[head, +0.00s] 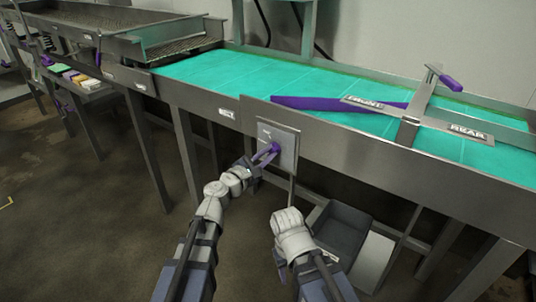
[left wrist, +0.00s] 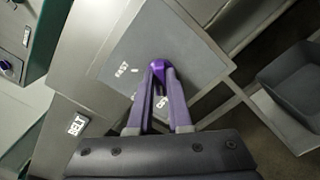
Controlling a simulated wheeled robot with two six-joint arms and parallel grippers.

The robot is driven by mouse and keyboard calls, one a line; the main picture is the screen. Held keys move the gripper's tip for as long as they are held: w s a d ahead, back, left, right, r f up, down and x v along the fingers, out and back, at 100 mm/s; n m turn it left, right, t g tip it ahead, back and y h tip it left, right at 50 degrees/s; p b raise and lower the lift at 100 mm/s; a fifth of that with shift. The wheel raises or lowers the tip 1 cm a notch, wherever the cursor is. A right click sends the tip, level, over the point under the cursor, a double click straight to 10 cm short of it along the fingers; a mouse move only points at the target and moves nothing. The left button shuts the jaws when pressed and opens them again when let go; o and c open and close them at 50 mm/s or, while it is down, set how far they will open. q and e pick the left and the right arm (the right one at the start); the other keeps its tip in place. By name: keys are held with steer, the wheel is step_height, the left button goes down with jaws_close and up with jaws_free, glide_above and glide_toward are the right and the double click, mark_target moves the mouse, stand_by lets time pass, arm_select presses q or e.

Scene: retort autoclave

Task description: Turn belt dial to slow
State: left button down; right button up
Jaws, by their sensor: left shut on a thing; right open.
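The belt dial (left wrist: 158,66) is a purple knob on a grey control plate (left wrist: 185,40) fixed to the conveyor's front side. The plate also shows in the head view (head: 288,150). My left gripper (head: 268,153) is at the plate, its purple fingers shut on the dial; in the left wrist view both fingers (left wrist: 160,82) close around it. Small white lettering shows on the plate beside the dial, one label partly hidden by the fingers. The dial's exact setting cannot be read. My right gripper (head: 287,258) is low, apart from the plate; its fingers are mostly hidden behind the wrist.
The green conveyor belt (head: 225,78) runs behind the plate, with a purple diverter bar (head: 305,103) and FRONT and REAR labels on top. A dark grey bin (head: 342,230) stands below, right of the plate. Metal legs (head: 185,150) line the conveyor. The floor at left is clear.

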stand_by(0.3)
arm_select(q)
steer(key=m, duration=0.5)
steer(key=shift+s+d+f, duration=0.1)
steer(key=shift+f, duration=0.05)
steer(key=m, duration=0.4)
steer(key=shift+f+m, duration=0.1)
steer(key=shift+m, duration=0.2)
stand_by(0.4)
steer(key=c, duration=0.8)
jaws_free()
steer(key=shift+c, duration=0.2)
